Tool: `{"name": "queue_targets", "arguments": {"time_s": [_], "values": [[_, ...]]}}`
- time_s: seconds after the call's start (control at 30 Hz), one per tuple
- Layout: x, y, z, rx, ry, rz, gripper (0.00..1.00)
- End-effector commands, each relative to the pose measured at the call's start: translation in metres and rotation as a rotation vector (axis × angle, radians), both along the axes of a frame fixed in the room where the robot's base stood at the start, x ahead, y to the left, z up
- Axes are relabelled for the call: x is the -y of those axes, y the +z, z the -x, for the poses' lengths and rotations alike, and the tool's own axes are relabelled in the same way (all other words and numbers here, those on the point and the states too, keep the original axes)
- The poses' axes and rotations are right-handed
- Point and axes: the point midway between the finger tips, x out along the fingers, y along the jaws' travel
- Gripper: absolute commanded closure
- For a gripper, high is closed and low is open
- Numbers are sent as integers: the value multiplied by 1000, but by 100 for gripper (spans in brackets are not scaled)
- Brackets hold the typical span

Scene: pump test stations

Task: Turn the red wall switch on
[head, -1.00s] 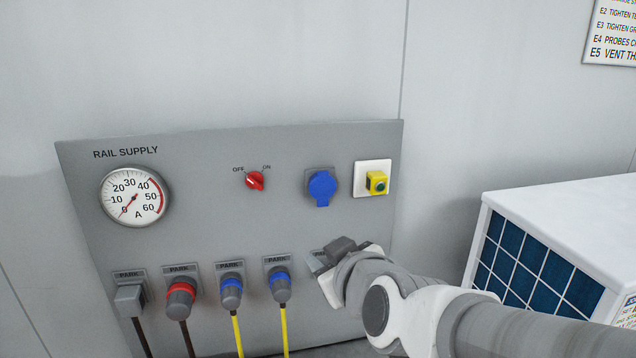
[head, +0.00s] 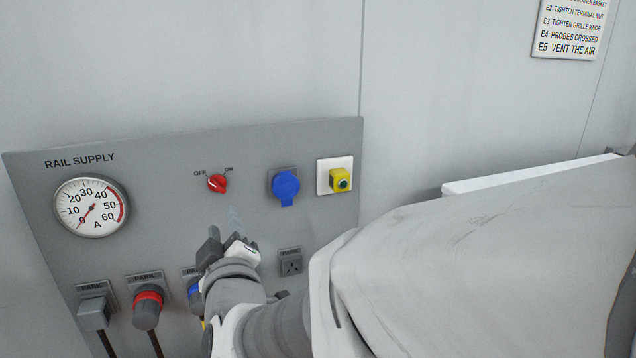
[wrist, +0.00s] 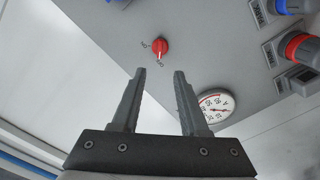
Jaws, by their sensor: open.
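The red wall switch (head: 217,184) is a small rotary knob on the grey RAIL SUPPLY panel (head: 150,200), with OFF marked at its upper left and ON at its upper right. Its white pointer line leans toward the OFF side. In the wrist view the red switch (wrist: 160,47) appears beyond the fingertips, roughly centred between them. My gripper (head: 228,236) is just below the switch in the head view, apart from it. In the wrist view my gripper (wrist: 159,72) has its two fingers spread with nothing between them.
A round ammeter (head: 91,207) is left of the switch. Several parked plugs line the panel's bottom, including a red-ringed one (head: 147,305). The panel around the switch is clear.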

Motion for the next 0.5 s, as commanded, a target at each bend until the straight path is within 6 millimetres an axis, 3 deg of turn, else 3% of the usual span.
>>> {"name": "queue_targets", "arguments": {"time_s": [0.5], "values": [[-36,2,-89,-2,-2,1,56]]}}
